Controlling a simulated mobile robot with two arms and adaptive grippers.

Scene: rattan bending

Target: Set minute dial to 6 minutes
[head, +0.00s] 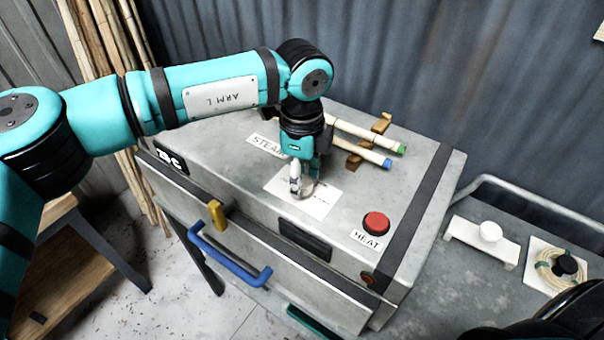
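The minute dial (306,191) is a small grey round part on a white label plate (318,208) on top of the grey steam box. My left gripper (303,186) points down right at the dial, and its fingers cover most of it. I cannot tell whether the fingers press on the dial or stand open around it. The dial's pointer and most of its scale marks are hidden or too small to read. My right gripper is not in view; only a black shape shows in the bottom right corner.
A red button (376,223) labelled HEAT is right of the dial. Pale rods with blue and green ends lie on a wooden rest (362,155) behind. The box front has a blue handle (230,262) and a yellow latch (217,214). A coil (547,279) lies at right.

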